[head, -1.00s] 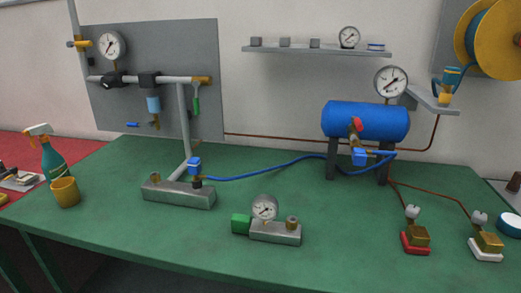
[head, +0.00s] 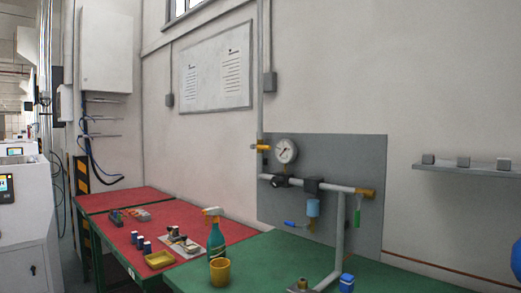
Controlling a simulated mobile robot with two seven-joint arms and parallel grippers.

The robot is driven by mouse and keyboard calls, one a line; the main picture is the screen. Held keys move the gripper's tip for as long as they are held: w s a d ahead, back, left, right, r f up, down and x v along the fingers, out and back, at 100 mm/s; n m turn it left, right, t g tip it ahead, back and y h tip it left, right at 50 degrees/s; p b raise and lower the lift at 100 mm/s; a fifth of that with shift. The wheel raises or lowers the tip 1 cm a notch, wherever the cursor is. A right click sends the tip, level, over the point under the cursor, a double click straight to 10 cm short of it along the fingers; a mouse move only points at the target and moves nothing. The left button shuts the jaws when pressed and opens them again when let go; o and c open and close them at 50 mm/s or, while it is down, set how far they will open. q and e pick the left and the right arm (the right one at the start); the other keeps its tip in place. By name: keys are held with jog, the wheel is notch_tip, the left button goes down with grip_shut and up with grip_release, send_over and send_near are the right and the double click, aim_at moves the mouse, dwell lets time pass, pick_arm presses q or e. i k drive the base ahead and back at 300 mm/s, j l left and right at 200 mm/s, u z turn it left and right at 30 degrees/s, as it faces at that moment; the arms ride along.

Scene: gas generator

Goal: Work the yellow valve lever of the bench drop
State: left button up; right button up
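A yellow valve lever (head: 260,147) sits on the grey vertical pipe (head: 260,100) that comes down the wall at the left edge of a grey panel (head: 325,160). The lever looks roughly horizontal, crossing the pipe and sticking out to its left. A round pressure gauge (head: 286,151) is just to its right. Below, a horizontal grey pipe (head: 335,187) carries black fittings, a blue-bowled filter and a hanging green lever (head: 357,214). Neither of my grippers is in view.
A red-topped table (head: 165,217) with a yellow tray (head: 160,260) is to the left. A wall shelf (head: 470,169) is at right.

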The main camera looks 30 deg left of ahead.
aim_at(261, 147)
jog(key=j+z, duration=0.25)
jog(key=j, duration=0.6)
jog(key=k+j+z, duration=0.1)
jog(key=j+z, duration=0.15)
jog(key=j, duration=0.55)
